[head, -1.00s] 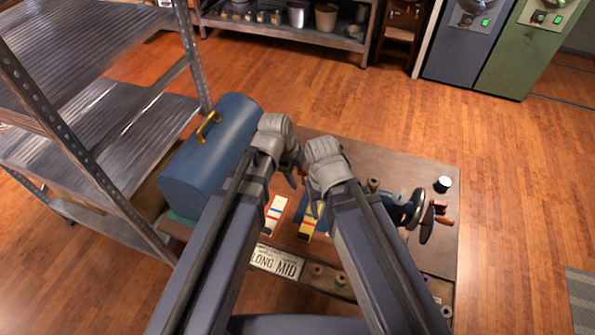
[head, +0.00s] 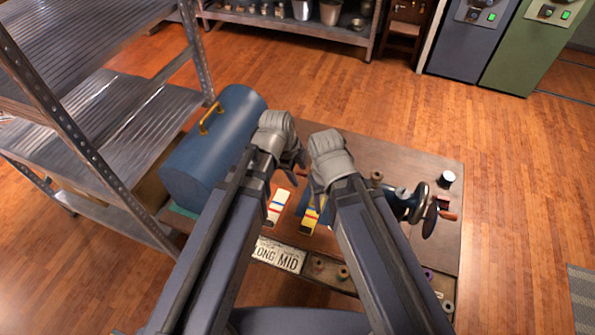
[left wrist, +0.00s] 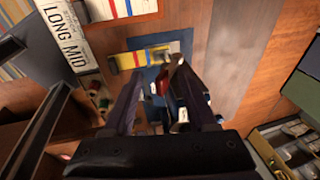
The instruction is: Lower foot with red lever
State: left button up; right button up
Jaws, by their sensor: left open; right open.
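The sewing machine (head: 394,198) stands on a wooden table, largely hidden by my right arm in the head view. Its handwheel (head: 418,200) shows at the right. In the left wrist view its blue base (left wrist: 146,75) lies beneath my left gripper (left wrist: 157,76). A small red part (left wrist: 162,84), perhaps the red lever, shows between the open fingers; I cannot tell whether they touch it. The foot cannot be made out. My left gripper (head: 292,167) is open above the machine's left end. My right gripper (head: 318,190) is open close beside it, fingertips partly hidden.
A blue rounded case (head: 215,145) with a yellow handle stands left of the machine. Striped cards (head: 278,207) and a licence plate (head: 279,254) lie near the front. Thread spools (head: 343,271) sit in a front tray. Metal shelving (head: 110,120) stands at the left.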

pick_arm(q)
jog(key=shift+w+r, duration=0.15)
jog(key=shift+r, duration=0.05)
jog(key=shift+r, duration=0.1)
jog(key=p+v, duration=0.7)
jog(key=p, duration=0.1)
jog(key=shift+r, duration=0.35)
jog(key=shift+a, duration=0.1)
dwell(0.9)
jog(key=s+a+f+n+g+y+b, duration=0.1)
jog(key=s+n, duration=0.3)
jog(key=n, duration=0.5)
jog(key=s+a+f+n+g+y+b, duration=0.1)
jog(key=s+n, duration=0.3)
jog(key=n, duration=0.5)
jog(key=shift+s+f+y, duration=0.4)
jog(key=shift+f+y, duration=0.05)
jog(key=shift+y, duration=0.35)
